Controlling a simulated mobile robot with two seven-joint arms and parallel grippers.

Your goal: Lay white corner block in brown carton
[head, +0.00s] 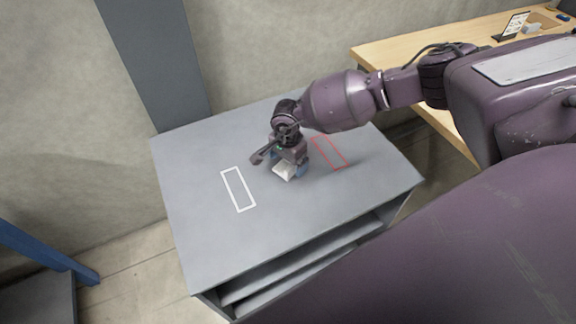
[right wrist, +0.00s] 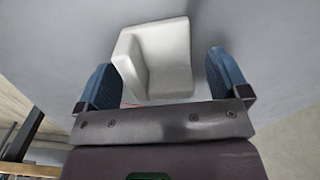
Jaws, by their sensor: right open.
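The white corner block (head: 284,171) stands on the grey cabinet top, under my right gripper (head: 285,164). In the right wrist view the block (right wrist: 158,58) shows its L-shaped walls and lies between the two blue fingertips. The right gripper (right wrist: 165,85) is open, with a finger on each side of the block and a gap visible at least on the right. A brown shape at the back right on the wooden table (head: 400,50) may be the brown carton, but it is too small to tell. My left gripper is not in view.
The grey cabinet top (head: 200,230) has a white outlined rectangle (head: 238,189) left of the gripper and a red outlined one (head: 330,153) to the right. A black-framed sign (head: 515,25) stands on the wooden table. The cabinet's front left top is clear.

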